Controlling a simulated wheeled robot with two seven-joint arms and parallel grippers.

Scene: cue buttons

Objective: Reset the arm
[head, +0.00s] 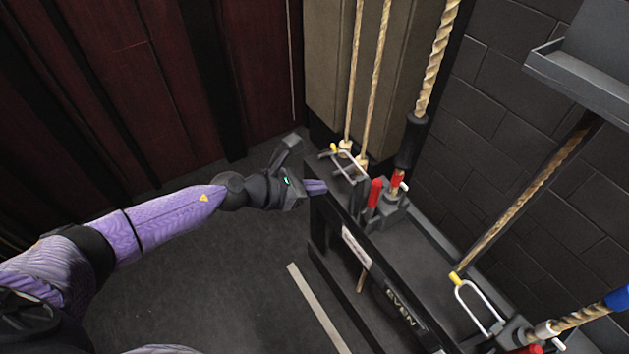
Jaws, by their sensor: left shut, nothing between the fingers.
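My left arm comes in from the left in the head view, purple with black joints. Its gripper (315,187) is shut and empty, its purple fingertips pointing right. In the picture the fingertips lie against the left end of a black rail stand (415,262); I cannot tell whether they touch it. My right gripper is not in view.
Red levers (375,192) and metal loops (478,305) sit on the stand, with ropes (378,75) rising from it. A dark brick wall (500,130) stands behind, and a dark red curtain (120,90) at left. Floor (220,275) is open below the arm.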

